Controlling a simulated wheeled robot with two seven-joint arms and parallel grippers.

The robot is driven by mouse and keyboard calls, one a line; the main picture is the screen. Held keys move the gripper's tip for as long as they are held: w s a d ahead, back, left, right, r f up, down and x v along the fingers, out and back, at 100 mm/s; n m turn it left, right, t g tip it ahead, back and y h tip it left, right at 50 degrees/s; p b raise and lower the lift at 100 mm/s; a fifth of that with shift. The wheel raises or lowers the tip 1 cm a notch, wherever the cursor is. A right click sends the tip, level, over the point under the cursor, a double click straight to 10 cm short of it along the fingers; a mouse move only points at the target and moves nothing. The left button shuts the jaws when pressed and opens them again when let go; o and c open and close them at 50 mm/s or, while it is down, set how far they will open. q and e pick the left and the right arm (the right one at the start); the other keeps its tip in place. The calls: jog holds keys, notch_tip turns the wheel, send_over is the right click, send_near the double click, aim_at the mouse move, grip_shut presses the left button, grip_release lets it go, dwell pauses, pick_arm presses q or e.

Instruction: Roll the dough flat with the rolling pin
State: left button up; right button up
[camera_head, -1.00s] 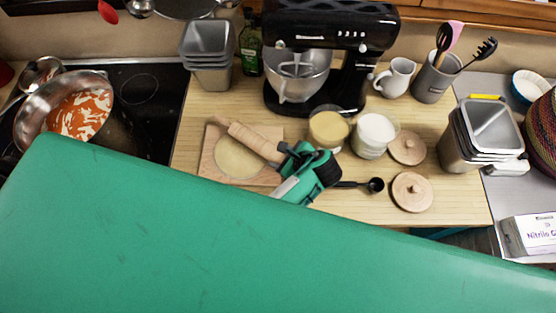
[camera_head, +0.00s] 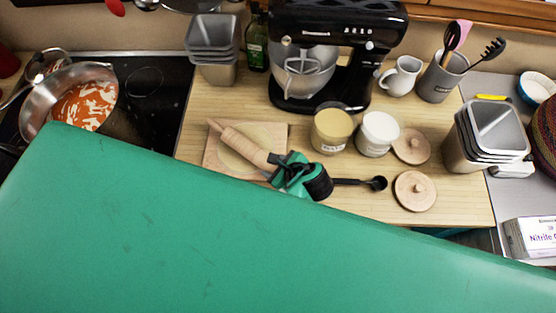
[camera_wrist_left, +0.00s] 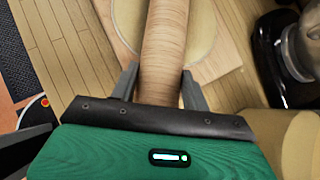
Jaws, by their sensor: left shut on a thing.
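A wooden rolling pin (camera_head: 241,145) lies at a slant over a flat round of pale dough (camera_head: 255,139) on a square wooden board (camera_head: 217,160). My left gripper (camera_head: 279,163) is at the pin's near right end and is shut on it. In the left wrist view the two fingers (camera_wrist_left: 158,85) flank the pin (camera_wrist_left: 163,40), and the dough (camera_wrist_left: 200,30) shows to both sides beneath it. The contact between pin and dough cannot be made out. My right gripper is not seen.
A stand mixer (camera_head: 340,45), a yellow jar (camera_head: 332,131) and a white jar (camera_head: 377,134) stand beyond and right of the board. A black scoop (camera_head: 360,182) and two wooden lids (camera_head: 414,191) lie right of my gripper. The stove (camera_head: 150,100) is left.

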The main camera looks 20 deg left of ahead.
pick_arm(q)
jog(key=shift+s+a, duration=0.3)
jog(key=shift+s, duration=0.55)
jog(key=shift+s+a, duration=0.3)
jog(key=shift+s, duration=0.55)
jog(key=shift+w+r, duration=0.15)
jog(key=shift+r, duration=2.35)
